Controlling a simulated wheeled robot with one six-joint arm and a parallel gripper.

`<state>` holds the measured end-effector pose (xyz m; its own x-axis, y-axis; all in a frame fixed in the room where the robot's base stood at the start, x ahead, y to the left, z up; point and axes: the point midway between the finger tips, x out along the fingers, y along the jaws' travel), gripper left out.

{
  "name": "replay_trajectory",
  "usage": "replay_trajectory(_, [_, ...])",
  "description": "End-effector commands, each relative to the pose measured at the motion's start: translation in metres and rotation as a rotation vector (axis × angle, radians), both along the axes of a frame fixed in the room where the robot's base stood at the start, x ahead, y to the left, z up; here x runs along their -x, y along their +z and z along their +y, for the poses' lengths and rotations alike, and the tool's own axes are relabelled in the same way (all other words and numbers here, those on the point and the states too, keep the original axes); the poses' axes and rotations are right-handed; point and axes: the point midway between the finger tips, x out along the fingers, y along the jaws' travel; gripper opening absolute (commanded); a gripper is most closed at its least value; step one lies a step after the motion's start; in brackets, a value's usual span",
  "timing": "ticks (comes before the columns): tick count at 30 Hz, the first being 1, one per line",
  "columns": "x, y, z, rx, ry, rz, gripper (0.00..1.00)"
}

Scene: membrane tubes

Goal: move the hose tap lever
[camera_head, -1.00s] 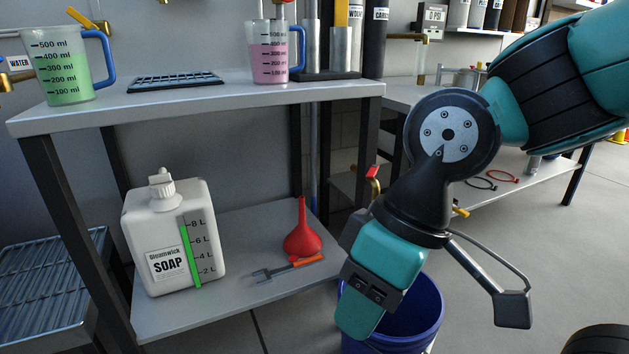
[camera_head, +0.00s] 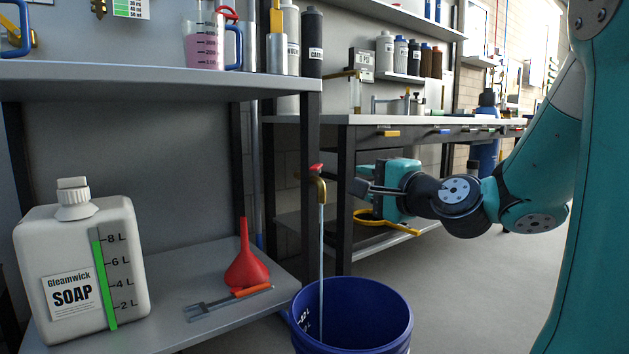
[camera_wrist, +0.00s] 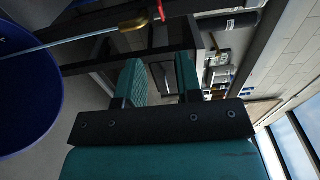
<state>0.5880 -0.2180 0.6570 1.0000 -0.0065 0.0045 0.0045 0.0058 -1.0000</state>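The hose tap (camera_head: 320,190) is brass, with a red lever (camera_head: 316,168) on top. A thin pale stream runs from its spout down into the blue bucket (camera_head: 380,318). In the wrist view the tap (camera_wrist: 135,23) and its red lever (camera_wrist: 161,10) are at the top, beyond and to the side of the fingertips, and the bucket (camera_wrist: 30,100) is at the left. My gripper (camera_head: 362,188) is just right of the tap in the head view, pointing toward it and apart from it. In the wrist view my gripper (camera_wrist: 160,72) is open, with nothing between its fingers.
A soap jug (camera_head: 85,270), a red funnel (camera_head: 246,262) and a grey tool with an orange handle (camera_head: 225,302) are on the lower shelf at left. A yellow-handled thing (camera_head: 390,228) is on the shelf behind my gripper. Open floor (camera_head: 470,290) lies at right.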

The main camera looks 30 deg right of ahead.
Motion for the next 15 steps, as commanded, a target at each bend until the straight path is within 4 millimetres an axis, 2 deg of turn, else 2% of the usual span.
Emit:
replay_trajectory(5, [-0.026,0.006,0.002,-0.002,0.009,0.006,0.33])
replay_trajectory(15, [-0.046,0.008,0.003,-0.001,0.017,0.004,0.33])
